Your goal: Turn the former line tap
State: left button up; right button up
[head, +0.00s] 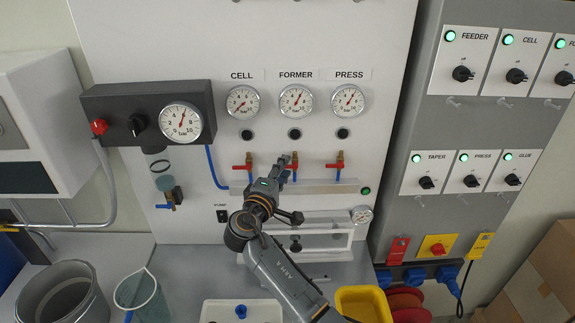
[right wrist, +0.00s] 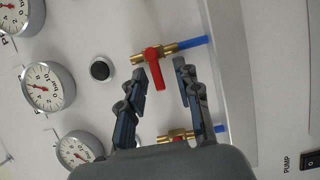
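The former line tap (right wrist: 154,66) has a brass body and a red lever, with a blue hose at its outlet. In the right wrist view the lever lies crosswise to the pipe. In the head view the tap is mostly hidden behind my right gripper (head: 287,163), below the FORMER gauge (head: 296,101). In the right wrist view my right gripper (right wrist: 160,70) is open. Its fingertips are on either side of the red lever, with visible gaps; I cannot tell whether either touches it. My left gripper is not in view.
The cell tap (head: 248,165) is left of the gripper and the press tap (head: 338,165) right; both have red levers pointing left. A clear ledge (head: 320,188) runs below the taps. A white tray (head: 240,309) and yellow bin (head: 363,303) stand below.

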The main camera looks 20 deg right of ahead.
jog(key=shift+s+a+r, duration=0.1)
jog(key=shift+s+a, duration=0.05)
jog(key=shift+s, duration=0.05)
jog(key=shift+c, duration=0.6)
grip_shut()
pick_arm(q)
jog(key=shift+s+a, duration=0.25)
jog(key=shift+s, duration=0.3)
